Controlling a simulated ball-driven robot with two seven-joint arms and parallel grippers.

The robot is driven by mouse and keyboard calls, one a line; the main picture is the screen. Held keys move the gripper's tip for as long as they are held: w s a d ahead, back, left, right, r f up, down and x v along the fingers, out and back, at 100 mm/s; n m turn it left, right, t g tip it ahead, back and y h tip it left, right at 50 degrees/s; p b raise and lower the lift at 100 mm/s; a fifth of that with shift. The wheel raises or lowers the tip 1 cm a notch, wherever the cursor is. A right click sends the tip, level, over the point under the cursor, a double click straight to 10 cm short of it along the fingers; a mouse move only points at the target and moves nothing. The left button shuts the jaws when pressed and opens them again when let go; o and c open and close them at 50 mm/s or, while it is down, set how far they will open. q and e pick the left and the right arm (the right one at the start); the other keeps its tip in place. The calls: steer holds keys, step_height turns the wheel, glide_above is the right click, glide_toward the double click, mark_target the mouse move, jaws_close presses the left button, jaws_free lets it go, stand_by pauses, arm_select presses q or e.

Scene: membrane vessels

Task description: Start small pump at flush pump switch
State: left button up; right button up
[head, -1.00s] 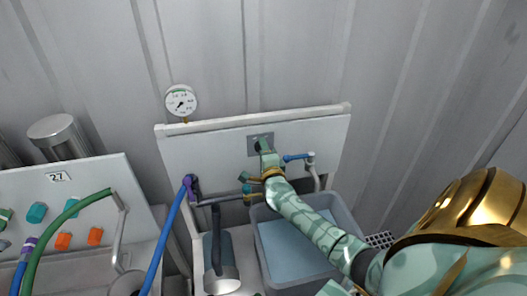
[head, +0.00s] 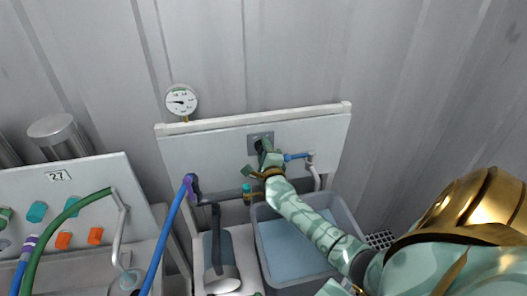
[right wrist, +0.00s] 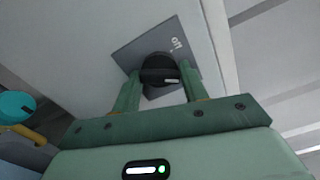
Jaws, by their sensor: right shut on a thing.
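The flush pump switch is a grey plate (head: 253,138) on the white panel, with a black knob (right wrist: 158,73) on it. In the right wrist view the plate (right wrist: 130,55) carries the word "off" near its edge, and the knob has a short white mark. My right gripper (head: 264,149) reaches the switch from the lower right. Its two green fingers (right wrist: 160,88) are shut on the knob, one on each side. In the head view the gripper mostly hides the knob. My left gripper is in neither view.
A round pressure gauge (head: 181,100) stands above the panel's left end. A teal-capped valve (head: 247,188), a blue-handled tap (head: 297,156) and a grey basin (head: 262,225) are close to my right arm. A blue hose (head: 167,235) runs at left, beside another panel (head: 75,180).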

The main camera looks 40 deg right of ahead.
steer(key=o, duration=0.9)
steer(key=p+v, duration=0.2)
steer(key=v, duration=1.4)
steer(key=shift+s, duration=0.15)
